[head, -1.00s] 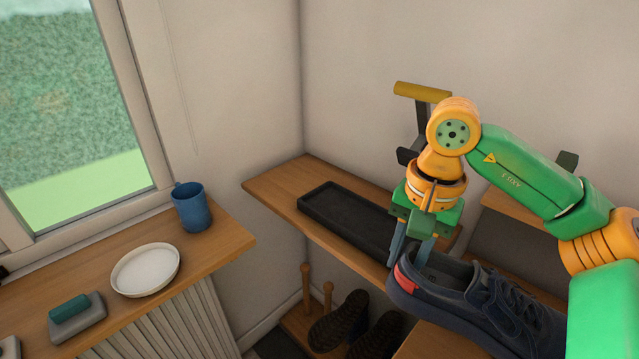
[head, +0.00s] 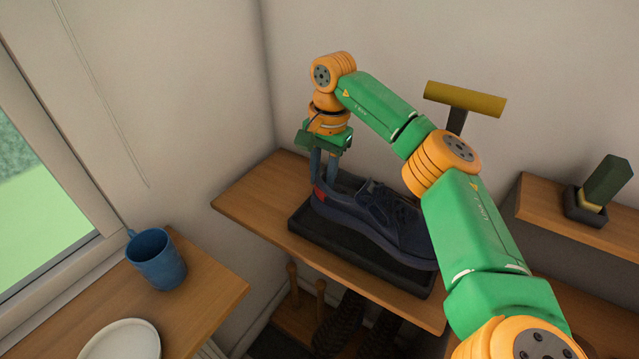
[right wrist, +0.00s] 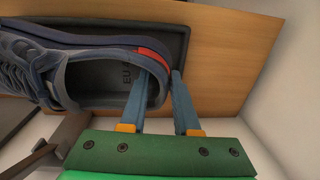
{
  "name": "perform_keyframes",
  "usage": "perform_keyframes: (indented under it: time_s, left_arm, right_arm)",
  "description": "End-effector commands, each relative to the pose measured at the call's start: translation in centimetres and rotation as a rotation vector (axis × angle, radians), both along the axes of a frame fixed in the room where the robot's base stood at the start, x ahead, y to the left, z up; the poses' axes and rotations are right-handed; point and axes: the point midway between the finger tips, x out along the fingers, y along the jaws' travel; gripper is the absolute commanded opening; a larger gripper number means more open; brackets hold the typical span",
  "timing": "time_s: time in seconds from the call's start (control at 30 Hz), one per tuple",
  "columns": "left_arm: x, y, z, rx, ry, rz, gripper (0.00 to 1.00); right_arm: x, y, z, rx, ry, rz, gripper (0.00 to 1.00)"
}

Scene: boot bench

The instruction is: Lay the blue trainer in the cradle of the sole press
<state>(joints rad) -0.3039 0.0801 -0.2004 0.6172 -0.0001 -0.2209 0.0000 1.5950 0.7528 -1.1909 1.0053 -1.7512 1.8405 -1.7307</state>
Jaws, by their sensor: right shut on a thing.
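The blue trainer (head: 378,215) has a dark blue upper and a red heel patch. It lies lengthwise over the long black tray (head: 318,238) on the wooden shelf, toe to the right. I take this tray for the cradle of the sole press. My right gripper (head: 323,170) is shut on the trainer's heel wall from above. In the right wrist view the trainer (right wrist: 55,65) has one finger inside its opening and one outside the heel. I cannot tell whether the sole touches the tray. The press's yellow handle (head: 466,99) stands behind, partly hidden by my arm. My left gripper is out of view.
A blue mug (head: 156,260) and a white dish (head: 122,341) stand on the window-side ledge at the left. A green-handled item in a dark holder (head: 598,190) sits on the right shelf. Dark boots (head: 340,325) are below. The shelf's left end is clear.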

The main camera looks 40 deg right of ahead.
Motion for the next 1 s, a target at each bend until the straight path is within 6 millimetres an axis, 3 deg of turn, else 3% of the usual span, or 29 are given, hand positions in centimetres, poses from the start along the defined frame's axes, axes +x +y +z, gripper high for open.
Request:
perform_keyframes:
  time_s: [0.03,0.1,0.27,0.4,0.5,0.7,0.73,0.8,1.0]
  left_arm:
    - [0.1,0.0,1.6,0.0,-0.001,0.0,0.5]
    - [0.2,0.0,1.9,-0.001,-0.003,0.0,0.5]
    - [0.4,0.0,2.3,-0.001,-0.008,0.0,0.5]
    - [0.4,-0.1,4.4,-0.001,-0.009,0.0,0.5]
    - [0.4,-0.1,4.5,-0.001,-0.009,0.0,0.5]
    - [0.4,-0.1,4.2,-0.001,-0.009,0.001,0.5]
    - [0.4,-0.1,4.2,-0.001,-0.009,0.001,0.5]
    - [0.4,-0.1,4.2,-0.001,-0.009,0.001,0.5]
    - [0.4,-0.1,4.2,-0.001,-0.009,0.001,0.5]
  right_arm:
    - [0.9,-0.1,-0.4,0.003,0.008,-0.004,0.0]
    - [1.9,-0.2,-1.7,0.002,0.003,-0.001,0.0]
    - [2.8,-0.5,-3.0,0.003,0.0,-0.002,0.0]
    - [2.9,-0.6,-5.2,-0.001,0.004,-0.001,0.0]
    - [3.0,-0.6,-6.4,0.0,0.0,-0.001,0.0]
    - [3.0,-0.6,-6.6,0.001,-0.002,-0.002,0.0]
    - [3.0,-0.6,-6.6,0.001,-0.002,-0.002,0.38]
    - [3.0,-0.6,-6.6,0.001,-0.003,-0.002,0.57]
    - [3.0,-0.6,-6.6,0.001,-0.003,-0.002,0.6]
